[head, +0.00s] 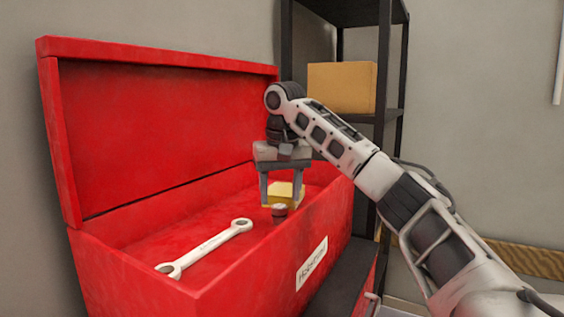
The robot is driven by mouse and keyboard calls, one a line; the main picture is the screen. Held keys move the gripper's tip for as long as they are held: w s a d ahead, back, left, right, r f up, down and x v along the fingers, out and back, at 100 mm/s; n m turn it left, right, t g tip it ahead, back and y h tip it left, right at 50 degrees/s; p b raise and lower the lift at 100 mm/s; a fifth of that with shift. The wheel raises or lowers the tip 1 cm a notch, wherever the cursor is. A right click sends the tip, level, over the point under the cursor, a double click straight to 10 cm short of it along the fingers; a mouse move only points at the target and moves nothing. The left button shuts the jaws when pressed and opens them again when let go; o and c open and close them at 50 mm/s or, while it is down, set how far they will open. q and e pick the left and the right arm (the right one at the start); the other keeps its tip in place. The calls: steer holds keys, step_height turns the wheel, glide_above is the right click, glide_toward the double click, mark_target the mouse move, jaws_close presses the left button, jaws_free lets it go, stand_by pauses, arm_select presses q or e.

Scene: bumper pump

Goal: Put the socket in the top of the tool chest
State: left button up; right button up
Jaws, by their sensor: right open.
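The red tool chest (115,252) stands with its lid (165,140) raised, showing its top compartment. A small, dark round piece, apparently the socket (279,210), shows in the compartment near the front wall, toward the right end. My right gripper (281,204) points down over the right part of the compartment, its fingers open and apart. The socket shows between and slightly below the fingertips; I cannot tell whether it touches the floor. My left gripper is not in view.
A silver wrench (210,247) lies in the compartment, left of the gripper. A yellow block (285,192) sits just behind the fingers. A dark shelf unit (384,60) with a cardboard box (342,87) stands behind my right arm.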

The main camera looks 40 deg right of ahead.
step_height(320, 180, up, 8)
steer(key=s, duration=0.1)
steer(key=shift+a+f, duration=0.25)
steer(key=shift+s, duration=0.1)
stand_by(0.5)
